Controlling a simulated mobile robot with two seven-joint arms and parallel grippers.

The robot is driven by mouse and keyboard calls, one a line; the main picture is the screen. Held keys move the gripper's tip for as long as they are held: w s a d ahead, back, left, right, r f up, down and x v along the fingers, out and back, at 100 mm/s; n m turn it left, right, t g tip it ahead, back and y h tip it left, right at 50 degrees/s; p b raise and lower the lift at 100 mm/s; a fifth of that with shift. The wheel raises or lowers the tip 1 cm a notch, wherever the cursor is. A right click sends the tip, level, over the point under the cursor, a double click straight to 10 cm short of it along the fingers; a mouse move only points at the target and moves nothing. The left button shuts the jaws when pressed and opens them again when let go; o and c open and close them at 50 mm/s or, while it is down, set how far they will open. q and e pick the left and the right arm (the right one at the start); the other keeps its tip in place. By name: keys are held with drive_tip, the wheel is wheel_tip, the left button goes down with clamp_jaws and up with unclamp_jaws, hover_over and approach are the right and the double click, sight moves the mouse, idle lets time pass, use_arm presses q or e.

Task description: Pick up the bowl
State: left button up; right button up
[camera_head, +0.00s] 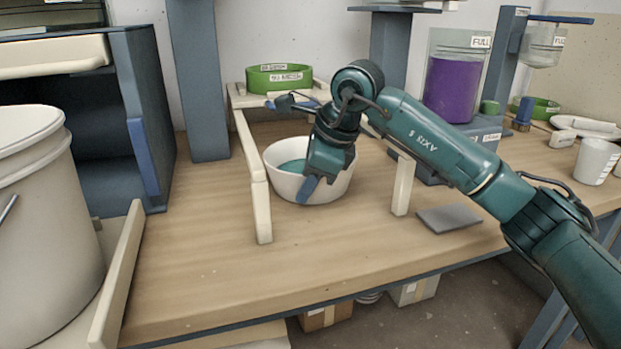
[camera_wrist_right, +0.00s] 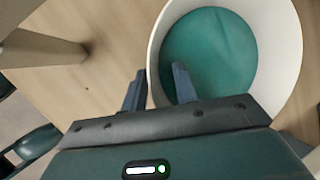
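The bowl (camera_head: 340,185) is white, round and deep, with teal glaze inside. It stands upright on the wooden table between two cream supports. It also shows in the wrist view (camera_wrist_right: 283,60). My right gripper (camera_head: 311,182) comes down at the bowl's near side, one blue finger outside the front wall. In the wrist view, the right gripper's fingers (camera_wrist_right: 160,82) are apart and straddle the rim, one outside and one over the glaze. A gap shows between them, so it looks open. The head view hides the inner finger. My left gripper is in neither view.
A green ring-shaped dish (camera_head: 279,78) sits on the cream stand behind the bowl. A grey flat pad (camera_head: 448,218) and a white cup (camera_head: 596,161) lie to the right. A large white bucket (camera_head: 45,230) stands at left. The front table is clear.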

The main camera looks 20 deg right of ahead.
drive_tip(key=shift+r, duration=0.1)
drive_tip(key=shift+c, duration=0.6)
clamp_jaws()
idle(0.6)
drive_tip(key=shift+r, duration=0.1)
